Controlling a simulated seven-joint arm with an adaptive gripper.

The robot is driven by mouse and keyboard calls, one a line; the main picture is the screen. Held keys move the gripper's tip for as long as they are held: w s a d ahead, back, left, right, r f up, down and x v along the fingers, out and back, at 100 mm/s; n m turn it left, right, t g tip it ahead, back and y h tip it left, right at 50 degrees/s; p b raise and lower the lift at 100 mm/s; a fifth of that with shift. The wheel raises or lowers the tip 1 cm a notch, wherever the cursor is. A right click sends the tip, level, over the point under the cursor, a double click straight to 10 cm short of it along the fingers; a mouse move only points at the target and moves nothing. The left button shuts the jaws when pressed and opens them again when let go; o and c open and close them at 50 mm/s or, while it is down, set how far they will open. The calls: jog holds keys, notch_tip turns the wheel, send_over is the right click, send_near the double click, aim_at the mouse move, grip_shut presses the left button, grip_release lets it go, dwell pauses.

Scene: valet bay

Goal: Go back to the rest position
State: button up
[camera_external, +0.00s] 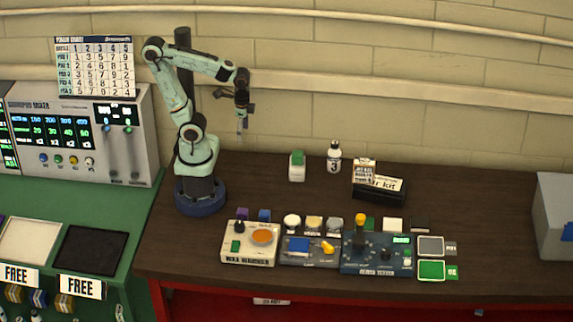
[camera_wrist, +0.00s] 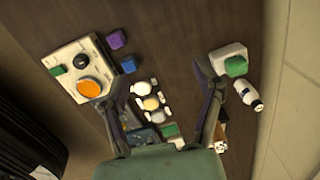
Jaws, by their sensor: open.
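My gripper (camera_external: 241,128) hangs from the raised arm above the back left of the dark wooden bench (camera_external: 480,200), fingers pointing down, well clear of the bench top. In the wrist view my gripper (camera_wrist: 157,88) is open, its two dark fingers spread wide with nothing held between them. The bench (camera_wrist: 190,30) shows below it. A wax warmer (camera_external: 248,243) with an orange disc stands at the bench's front left; it also shows in the wrist view (camera_wrist: 80,62).
A green-topped white container (camera_external: 297,168), a white bottle (camera_external: 334,157) and a black kit box (camera_external: 379,191) stand at the back. Small blocks, pots and control panels (camera_external: 377,255) line the front. A grey box (camera_external: 555,215) is at right. The right-hand bench middle is clear.

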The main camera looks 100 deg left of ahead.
jog(key=shift+s+d+n, duration=0.15)
jog(key=shift+s+n, duration=0.4)
jog(key=shift+s, duration=0.05)
jog(key=shift+s+d+n, duration=0.15)
jog(key=shift+s+n, duration=0.4)
